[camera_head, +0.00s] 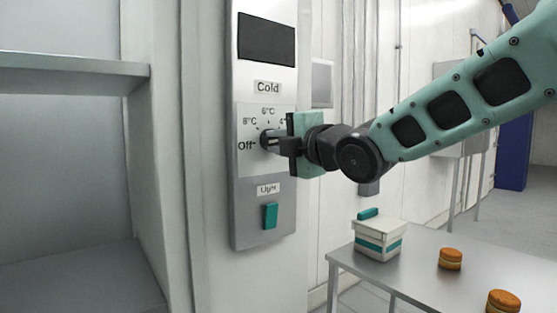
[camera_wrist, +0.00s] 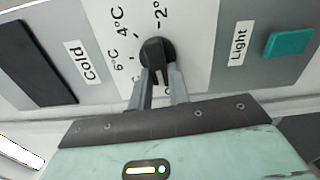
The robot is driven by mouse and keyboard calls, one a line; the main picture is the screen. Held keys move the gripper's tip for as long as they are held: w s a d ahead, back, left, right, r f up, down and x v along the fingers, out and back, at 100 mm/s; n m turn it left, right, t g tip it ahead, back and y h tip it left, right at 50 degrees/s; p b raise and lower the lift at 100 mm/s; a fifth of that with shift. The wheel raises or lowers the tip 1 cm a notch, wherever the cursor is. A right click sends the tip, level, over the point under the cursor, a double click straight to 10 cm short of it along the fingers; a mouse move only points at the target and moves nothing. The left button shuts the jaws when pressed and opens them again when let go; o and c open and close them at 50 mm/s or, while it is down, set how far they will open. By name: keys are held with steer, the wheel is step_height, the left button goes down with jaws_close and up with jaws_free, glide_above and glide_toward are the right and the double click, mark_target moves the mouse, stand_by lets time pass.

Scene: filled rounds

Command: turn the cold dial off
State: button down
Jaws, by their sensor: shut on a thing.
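The cold dial (camera_head: 267,139) is a black knob on the grey wall panel, under the "Cold" label. Marks from "Off" at its left through 8°C and 6°C ring it in the head view. My gripper (camera_head: 279,142) reaches in from the right and is shut on the dial. In the wrist view the dial (camera_wrist: 156,52) has a raised black grip, and the two grey fingers of my gripper (camera_wrist: 158,88) lie on either side of it. The grip runs roughly up and down there; which mark it points at I cannot tell. The fingers hide some marks.
Below the dial is a green light switch (camera_head: 270,215), also in the wrist view (camera_wrist: 288,42). A dark display (camera_head: 266,39) sits above. A metal table (camera_head: 420,270) at lower right bears a white-and-teal box (camera_head: 380,241) and orange-brown rounds (camera_head: 450,259). A shelf (camera_head: 70,70) is at left.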

steer(key=shift+f+n+b, duration=0.1)
steer(key=shift+n+b, duration=0.45)
steer(key=shift+n, duration=0.05)
steer(key=c, duration=1.3)
jaws_free()
steer(key=b+v, duration=0.2)
steer(key=v, duration=1.5)
steer(key=shift+s+d, duration=0.1)
steer(key=shift+s, duration=0.15)
